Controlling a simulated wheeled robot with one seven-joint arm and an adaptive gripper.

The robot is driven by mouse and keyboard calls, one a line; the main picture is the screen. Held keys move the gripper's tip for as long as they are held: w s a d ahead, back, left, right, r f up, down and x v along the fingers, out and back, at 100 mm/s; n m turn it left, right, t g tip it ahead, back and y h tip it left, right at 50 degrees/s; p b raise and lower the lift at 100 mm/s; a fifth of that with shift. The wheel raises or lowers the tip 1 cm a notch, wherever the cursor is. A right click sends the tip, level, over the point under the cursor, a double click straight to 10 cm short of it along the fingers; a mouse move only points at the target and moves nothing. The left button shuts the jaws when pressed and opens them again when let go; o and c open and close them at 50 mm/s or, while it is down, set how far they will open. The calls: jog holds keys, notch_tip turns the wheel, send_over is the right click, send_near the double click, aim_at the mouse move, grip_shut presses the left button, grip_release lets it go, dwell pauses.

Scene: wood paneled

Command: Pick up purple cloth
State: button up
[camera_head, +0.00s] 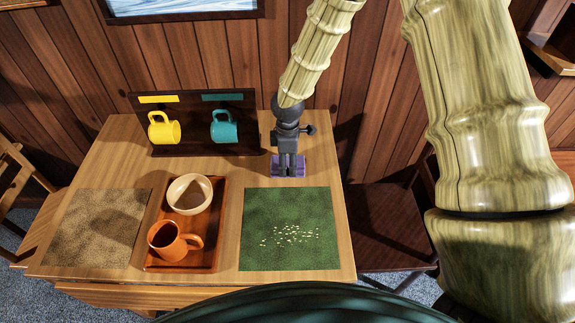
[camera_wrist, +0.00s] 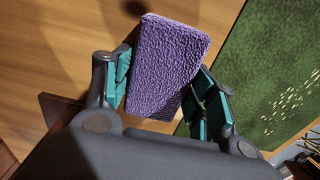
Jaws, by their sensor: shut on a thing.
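The purple cloth (camera_head: 301,166) is a small, thick, textured rectangle at the back right of the table, just behind the green mat. In the wrist view the cloth (camera_wrist: 170,62) sits between the teal-padded fingers of my gripper (camera_wrist: 163,100). In the head view my gripper (camera_head: 289,163) points down over the cloth, shut on it. Part of the cloth is hidden behind the fingers. I cannot tell whether it touches the table.
The green mat (camera_head: 262,215) holds scattered pale crumbs (camera_head: 290,235). A wooden tray (camera_head: 212,240) bears a bowl (camera_head: 189,194) and an orange mug (camera_head: 170,241). A dark rack (camera_head: 193,124) holds a yellow mug (camera_head: 164,129) and a teal mug (camera_head: 225,126). A tan mat (camera_head: 92,230) lies left.

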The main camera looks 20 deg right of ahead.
jog(key=shift+r, duration=0.15)
notch_tip(320, 180, up, 18)
jog(key=b, duration=0.2)
dwell(0.4)
